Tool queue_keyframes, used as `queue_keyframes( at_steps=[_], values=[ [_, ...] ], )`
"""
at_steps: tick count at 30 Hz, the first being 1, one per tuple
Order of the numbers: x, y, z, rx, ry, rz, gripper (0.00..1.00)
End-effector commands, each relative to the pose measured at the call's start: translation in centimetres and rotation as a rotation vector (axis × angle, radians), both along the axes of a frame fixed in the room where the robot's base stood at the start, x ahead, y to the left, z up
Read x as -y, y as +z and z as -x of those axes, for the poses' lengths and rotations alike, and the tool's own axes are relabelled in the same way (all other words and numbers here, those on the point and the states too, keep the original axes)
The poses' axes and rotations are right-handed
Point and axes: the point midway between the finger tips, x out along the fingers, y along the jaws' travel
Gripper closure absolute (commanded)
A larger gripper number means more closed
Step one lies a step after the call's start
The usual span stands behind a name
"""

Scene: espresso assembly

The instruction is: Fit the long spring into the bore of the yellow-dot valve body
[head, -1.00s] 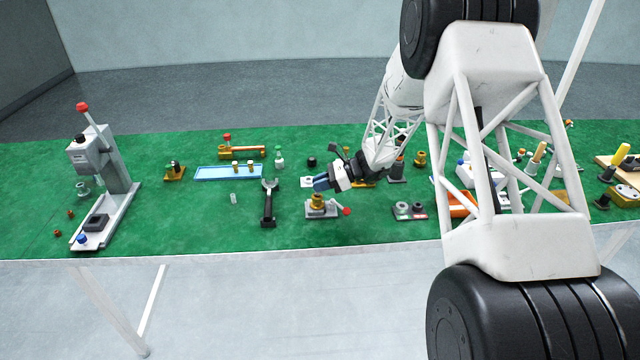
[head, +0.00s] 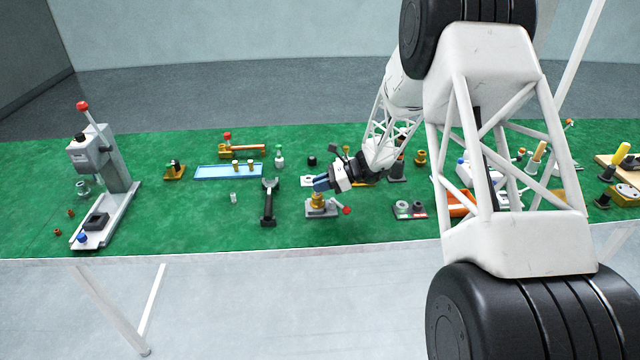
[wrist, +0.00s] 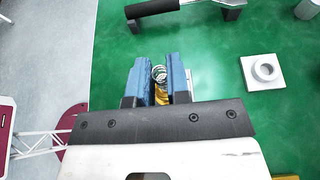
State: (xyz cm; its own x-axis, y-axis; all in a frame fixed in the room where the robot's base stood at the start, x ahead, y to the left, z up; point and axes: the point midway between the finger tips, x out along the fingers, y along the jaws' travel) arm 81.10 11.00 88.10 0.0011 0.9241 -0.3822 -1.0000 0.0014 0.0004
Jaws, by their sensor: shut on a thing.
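The spring (wrist: 159,73) is a small silver coil held upright between the blue fingertips of my gripper (wrist: 160,80) in the wrist view. My gripper (head: 320,184) is shut on it. A brass-coloured valve body (head: 317,199) stands in a grey fixture (head: 321,211) right below the fingertips in the head view. Part of a brass piece (wrist: 161,96) also shows between the fingers, behind the spring. I cannot see a yellow dot or the bore, nor tell whether the spring's lower end is inside it. The spring is too small to make out in the head view.
A red-knobbed lever (head: 346,210) sticks out right of the fixture. A light block with a round boss (wrist: 263,71) sits beside the fingers.

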Motion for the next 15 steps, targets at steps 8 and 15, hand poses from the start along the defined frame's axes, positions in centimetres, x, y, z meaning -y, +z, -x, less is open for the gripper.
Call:
queue_keyframes(
  at_steps=[8, 15],
  values=[
    [0.0, -0.01, -0.01, 0.0, 0.0, 0.0, 0.82],
    [0.0, 0.01, -0.01, 0.0, 0.0, 0.0, 0.54]
  ],
)
